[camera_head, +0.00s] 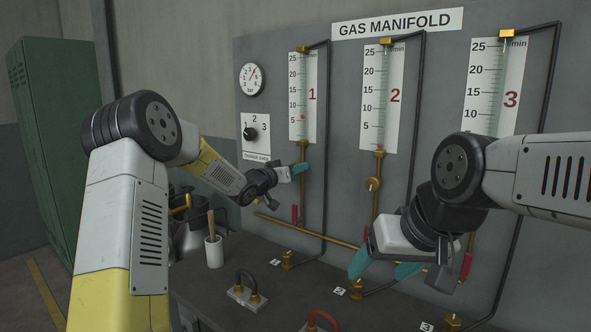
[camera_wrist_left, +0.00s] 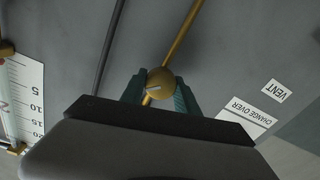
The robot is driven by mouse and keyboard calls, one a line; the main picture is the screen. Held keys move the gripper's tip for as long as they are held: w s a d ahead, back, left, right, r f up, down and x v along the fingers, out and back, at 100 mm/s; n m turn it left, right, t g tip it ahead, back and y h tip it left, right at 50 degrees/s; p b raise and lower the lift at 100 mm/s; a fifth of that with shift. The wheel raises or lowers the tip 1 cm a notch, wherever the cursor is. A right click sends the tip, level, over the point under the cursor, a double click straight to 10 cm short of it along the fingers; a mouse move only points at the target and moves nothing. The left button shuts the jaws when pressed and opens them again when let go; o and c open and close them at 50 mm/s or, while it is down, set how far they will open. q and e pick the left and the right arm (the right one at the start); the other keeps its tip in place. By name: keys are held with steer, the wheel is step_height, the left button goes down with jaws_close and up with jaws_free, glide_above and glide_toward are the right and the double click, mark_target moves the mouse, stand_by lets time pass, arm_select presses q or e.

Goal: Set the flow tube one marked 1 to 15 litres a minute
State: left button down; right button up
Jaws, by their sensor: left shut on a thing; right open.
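Flow tube one (camera_head: 303,95), marked with a red 1, is a white scale with a clear tube on the grey panel. Its small red float sits a little above the 5 mark. My left gripper (camera_head: 297,171) reaches the brass pipe just below this tube. In the left wrist view its teal fingers (camera_wrist_left: 160,90) are shut on a round brass knob (camera_wrist_left: 160,82) with a pale line on its face. The head view hides the knob behind the fingers. My right gripper (camera_head: 385,268) is open and empty, low in front of the panel near tube two's pipe.
Flow tube two (camera_head: 382,95) has its float at the bottom; its brass knob (camera_head: 374,184) is free. Flow tube three (camera_head: 494,85) is partly behind my right arm. A pressure gauge (camera_head: 252,79) and change-over dial (camera_head: 251,133) are left. The bench holds a white pot (camera_head: 214,252) and handled block (camera_head: 246,294).

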arm_select(q)
steer(key=shift+m, duration=0.4)
steer(key=m, duration=0.5)
steer(key=shift+m, duration=0.4)
steer(key=m, duration=0.6)
steer(key=shift+s+d, duration=0.1)
steer(key=shift+m, duration=0.3)
steer(key=c, duration=0.9)
jaws_free()
steer(key=v, duration=0.7)
steer(key=shift+s+a, duration=0.25)
steer(key=shift+s, duration=0.05)
